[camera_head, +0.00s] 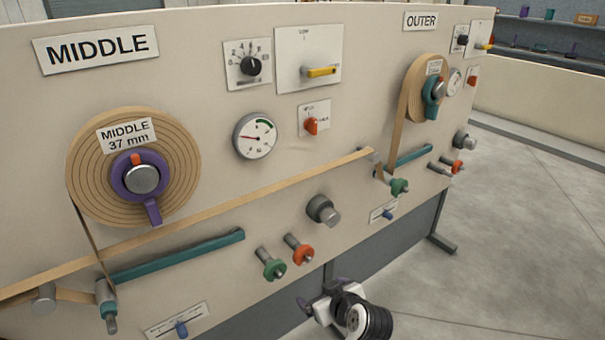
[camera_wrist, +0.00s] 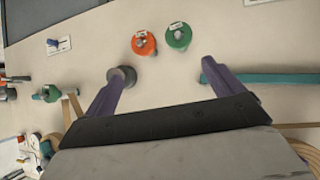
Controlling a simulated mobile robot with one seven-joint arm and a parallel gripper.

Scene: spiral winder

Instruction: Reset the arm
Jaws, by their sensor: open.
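My gripper (camera_head: 322,300) is low at the bottom middle of the head view, in front of the panel's lower edge and below the green knob (camera_head: 270,264) and orange knob (camera_head: 299,249). In the wrist view my gripper (camera_wrist: 164,72) shows two purple fingers spread wide with nothing between them. The orange knob (camera_wrist: 143,43) and green knob (camera_wrist: 178,36) lie beyond the fingertips there, apart from them. The grey round roller (camera_wrist: 122,76) shows partly behind the left finger. My gripper's far side is hidden in the head view.
The cream panel (camera_head: 230,195) carries a MIDDLE tape reel (camera_head: 88,177), an OUTER reel (camera_head: 413,101), a teal bar (camera_head: 175,258) and a protruding grey roller (camera_head: 323,210). A tan tape (camera_head: 250,195) crosses it diagonally. Open grey floor (camera_head: 520,240) lies to the right.

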